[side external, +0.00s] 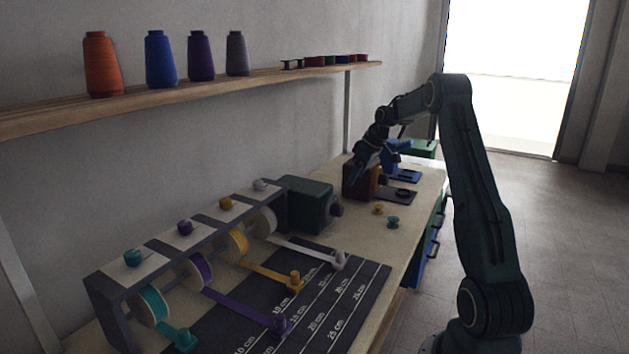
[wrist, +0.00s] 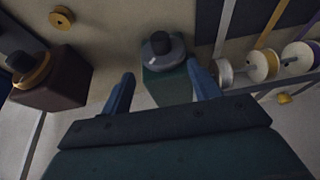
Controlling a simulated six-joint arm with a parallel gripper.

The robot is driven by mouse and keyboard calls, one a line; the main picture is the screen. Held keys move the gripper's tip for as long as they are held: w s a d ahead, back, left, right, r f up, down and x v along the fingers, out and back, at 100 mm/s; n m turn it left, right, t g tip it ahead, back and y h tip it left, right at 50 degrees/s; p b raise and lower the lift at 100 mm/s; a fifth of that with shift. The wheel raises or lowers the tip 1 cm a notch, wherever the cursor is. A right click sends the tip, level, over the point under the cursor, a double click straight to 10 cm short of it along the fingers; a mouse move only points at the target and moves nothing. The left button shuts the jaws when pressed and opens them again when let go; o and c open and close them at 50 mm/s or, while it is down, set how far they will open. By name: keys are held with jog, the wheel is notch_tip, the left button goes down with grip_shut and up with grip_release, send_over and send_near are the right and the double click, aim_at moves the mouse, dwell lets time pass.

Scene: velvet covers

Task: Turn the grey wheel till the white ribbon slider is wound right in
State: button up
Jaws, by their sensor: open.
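The grey wheel (wrist: 163,48), with a dark hub, is on one face of a dark green box (wrist: 168,87). In the side view the wheel (side external: 337,208) looks dark on the box's right face. My gripper (wrist: 160,88) is open and empty. Its blue fingers are spread in front of the green box, apart from the wheel in the picture. In the side view my gripper (side external: 360,160) is near the brown box, its tips hard to make out. The white ribbon slider (side external: 338,260) stands out on the dark scale board, its ribbon (side external: 300,247) running back to the white reel.
A brown box (side external: 350,178) with an orange wheel (wrist: 33,72) and a blue device (side external: 400,172) stand farther along the bench. Teal, purple and yellow sliders lie beside the white one. Two small spools (side external: 393,222) sit on the bench. A shelf (side external: 200,85) holds thread cones above.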

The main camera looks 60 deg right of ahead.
jog(key=m+g+h, duration=0.4)
jog(key=m+h, duration=0.3)
jog(key=m, duration=2.4)
send_near(336, 208)
jog(key=a, duration=0.2)
jog(key=m, duration=0.1)
jog(key=a+r+m+h, duration=0.1)
jog(key=m, duration=0.3)
jog(key=shift+w+a+r+h, duration=0.2)
jog(key=shift+a+r+h, duration=0.1)
jog(key=shift+h, duration=0.1)
jog(key=shift+d+f, duration=0.1)
jog(key=shift+s+x, duration=0.2)
jog(key=shift+x, duration=6.6)
